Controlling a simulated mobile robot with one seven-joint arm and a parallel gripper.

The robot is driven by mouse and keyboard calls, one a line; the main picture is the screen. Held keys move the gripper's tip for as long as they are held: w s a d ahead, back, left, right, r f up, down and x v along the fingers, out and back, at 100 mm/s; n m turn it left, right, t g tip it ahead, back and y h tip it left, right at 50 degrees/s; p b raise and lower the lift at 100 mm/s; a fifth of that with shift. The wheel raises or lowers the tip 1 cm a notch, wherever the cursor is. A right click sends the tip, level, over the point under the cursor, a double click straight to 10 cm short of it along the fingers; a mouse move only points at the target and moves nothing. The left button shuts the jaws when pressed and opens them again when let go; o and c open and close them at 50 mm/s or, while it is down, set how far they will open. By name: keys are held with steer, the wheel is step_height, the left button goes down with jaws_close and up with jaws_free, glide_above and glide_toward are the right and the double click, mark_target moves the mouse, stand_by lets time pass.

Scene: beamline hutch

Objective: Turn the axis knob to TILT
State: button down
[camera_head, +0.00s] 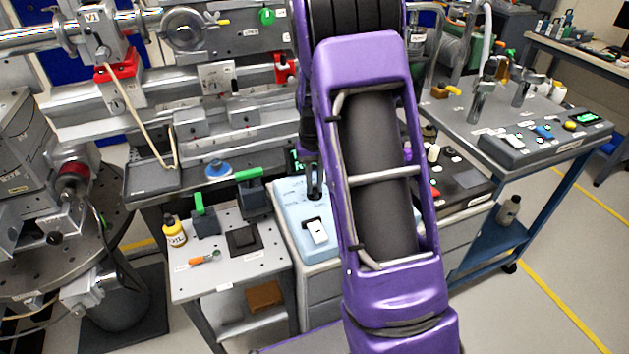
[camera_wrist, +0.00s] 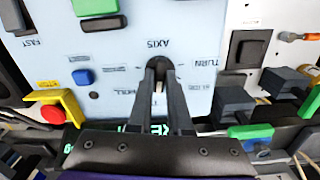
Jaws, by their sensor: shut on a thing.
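The axis knob (camera_wrist: 159,64) is a dark round knob on a light blue control panel (camera_wrist: 130,30), which also shows in the head view (camera_head: 290,205). In the wrist view the panel's lettering is upside down, with AXIS above the knob, TURN to its right and ROLL to its lower left. I cannot read a TILT mark. My gripper (camera_wrist: 159,75) is shut on the knob, one finger on each side. The fingers hide much of the knob, and I cannot tell its setting. In the head view my gripper (camera_head: 315,185) is at the panel, partly hidden by my arm.
In the wrist view a green block (camera_wrist: 95,6), a blue switch (camera_wrist: 83,77) and a red button (camera_wrist: 51,113) with a yellow guard are left of the knob. Dark clamps with green parts (camera_wrist: 250,131) are at right. In the head view a yellow bottle (camera_head: 172,232) stands left of the panel.

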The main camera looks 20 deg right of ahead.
mark_target(315, 188)
steer(key=shift+m, duration=0.8)
steer(key=c, duration=0.8)
jaws_free()
steer(key=shift+c, duration=0.2)
steer(key=shift+r, duration=0.1)
step_height(315, 188, up, 17)
steer(key=p, duration=0.2)
steer(key=shift+r, duration=0.1)
